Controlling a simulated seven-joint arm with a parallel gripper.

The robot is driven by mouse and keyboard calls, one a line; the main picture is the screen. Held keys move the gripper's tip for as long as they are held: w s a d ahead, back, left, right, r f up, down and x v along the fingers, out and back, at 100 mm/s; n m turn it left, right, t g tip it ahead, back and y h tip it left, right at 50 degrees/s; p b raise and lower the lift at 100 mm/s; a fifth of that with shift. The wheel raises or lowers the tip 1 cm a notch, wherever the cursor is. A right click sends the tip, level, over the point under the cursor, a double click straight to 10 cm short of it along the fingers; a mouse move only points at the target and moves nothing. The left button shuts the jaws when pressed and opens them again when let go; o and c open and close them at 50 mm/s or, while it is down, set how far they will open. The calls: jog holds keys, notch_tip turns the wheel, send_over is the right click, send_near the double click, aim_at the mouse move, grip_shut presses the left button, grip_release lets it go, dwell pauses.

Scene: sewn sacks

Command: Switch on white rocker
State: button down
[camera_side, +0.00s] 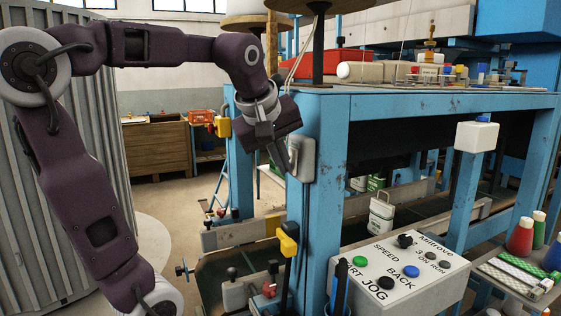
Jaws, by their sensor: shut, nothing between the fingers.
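A pale switch box (304,160) is fixed to the blue corner post of the machine, near the middle of the side view. A small light plate on its left side looks like the white rocker (293,157); its on or off position is too small to tell. My gripper (281,163) points down, shut and empty, its fingertips just left of the switch box. I cannot tell whether they touch the rocker. The dark gripper body sits close to the post and above the fingers.
The blue machine frame (324,225) and its table edge stand right of my gripper. A control panel (395,285) with knobs and buttons is at lower right. Another pale box (477,136) tops a blue post. Open floor lies left of the machine.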

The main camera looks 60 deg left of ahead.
jog(key=shift+w, duration=0.1)
jog(key=shift+r, duration=0.75)
jog(key=s+d+r, duration=0.3)
jog(key=s+r, duration=0.5)
jog(key=shift+s+d+r, duration=0.25)
jog(key=shift+s+d, duration=0.05)
jog(key=shift+s, duration=0.05)
jog(key=shift+f, duration=0.1)
